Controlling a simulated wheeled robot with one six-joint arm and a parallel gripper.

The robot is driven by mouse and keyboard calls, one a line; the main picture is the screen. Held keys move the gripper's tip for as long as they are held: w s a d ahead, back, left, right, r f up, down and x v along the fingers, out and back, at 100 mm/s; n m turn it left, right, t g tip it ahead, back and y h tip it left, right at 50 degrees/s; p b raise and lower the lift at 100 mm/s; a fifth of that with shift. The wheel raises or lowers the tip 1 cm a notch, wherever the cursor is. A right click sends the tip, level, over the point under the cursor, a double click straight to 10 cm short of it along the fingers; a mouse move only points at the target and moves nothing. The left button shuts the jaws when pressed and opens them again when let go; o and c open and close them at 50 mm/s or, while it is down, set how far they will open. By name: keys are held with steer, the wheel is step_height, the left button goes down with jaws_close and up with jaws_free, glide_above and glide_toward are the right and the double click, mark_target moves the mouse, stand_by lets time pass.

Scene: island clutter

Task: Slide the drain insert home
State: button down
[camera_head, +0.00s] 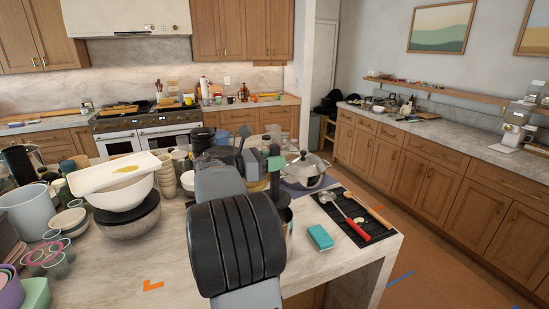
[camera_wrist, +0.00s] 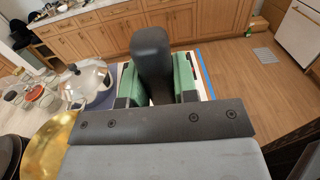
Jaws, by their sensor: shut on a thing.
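My gripper (camera_wrist: 158,82) is shut on a dark grey, rounded upright piece (camera_wrist: 152,50), which I take to be the drain insert. Its green finger pads press on both sides of the piece. In the head view my gripper (camera_head: 275,164) is beyond my thick black arm, over the island. A dark top of the held piece (camera_head: 275,150) shows there. Its lower end is hidden in both views. A partly hidden cylindrical vessel (camera_head: 287,216) stands just right of my arm. I cannot tell whether the held piece touches or enters it.
A lidded steel pot (camera_head: 306,170) stands behind on the island (camera_head: 345,262). A dark mat (camera_head: 350,222) holds a red-handled utensil (camera_head: 360,234) and wooden spoon. A teal sponge (camera_head: 320,238) lies nearer. Bowls (camera_head: 125,205) and cups crowd the left. The front middle is clear.

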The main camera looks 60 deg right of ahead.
steer(key=shift+f+b, duration=0.9)
steer(key=shift+f, duration=1.05)
steer(key=shift+p, duration=1)
steer(key=shift+f+b, duration=2.85)
steer(key=shift+f, duration=2.25)
steer(key=c, duration=0.8)
jaws_free()
